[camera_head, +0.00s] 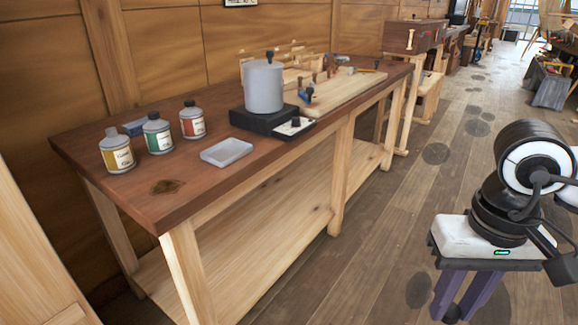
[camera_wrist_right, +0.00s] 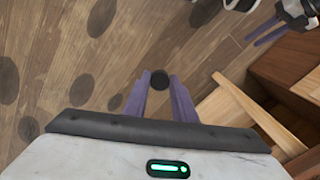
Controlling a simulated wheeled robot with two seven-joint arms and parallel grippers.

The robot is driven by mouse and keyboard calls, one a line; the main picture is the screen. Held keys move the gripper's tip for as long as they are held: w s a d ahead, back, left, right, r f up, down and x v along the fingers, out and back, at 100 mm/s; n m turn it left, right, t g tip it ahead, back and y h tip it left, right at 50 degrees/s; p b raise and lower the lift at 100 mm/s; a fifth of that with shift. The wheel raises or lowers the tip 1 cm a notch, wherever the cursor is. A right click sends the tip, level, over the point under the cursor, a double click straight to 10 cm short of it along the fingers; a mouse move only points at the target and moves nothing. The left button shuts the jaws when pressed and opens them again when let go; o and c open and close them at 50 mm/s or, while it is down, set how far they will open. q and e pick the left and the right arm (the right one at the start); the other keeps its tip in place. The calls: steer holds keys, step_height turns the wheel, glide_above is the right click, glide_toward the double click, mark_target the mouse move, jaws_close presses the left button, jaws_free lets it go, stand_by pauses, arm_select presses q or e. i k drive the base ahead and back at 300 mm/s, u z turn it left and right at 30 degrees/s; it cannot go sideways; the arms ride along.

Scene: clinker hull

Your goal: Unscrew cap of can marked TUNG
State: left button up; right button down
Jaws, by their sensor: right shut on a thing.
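Three cans stand on the bench's near left in the head view: one with a yellow label (camera_head: 119,157), one with a green label (camera_head: 158,138), one with a red label (camera_head: 193,124). Their lettering is too small to read. My right gripper (camera_head: 460,296) is over the floor, right of the bench, fingers downward. In the wrist view it is shut on a dark round cap (camera_wrist_right: 159,80). My left gripper (camera_wrist_right: 267,34) shows at the wrist view's upper right, fingers apart and empty.
The wooden bench (camera_head: 90,153) also bears a shallow grey tray (camera_head: 226,152), a grey cylinder (camera_head: 263,88) on a black base, and a pale board (camera_head: 345,90) with small tools. The floor (camera_head: 385,230) beside the bench is clear.

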mark_target(117, 151)
steer(key=u, duration=1.2)
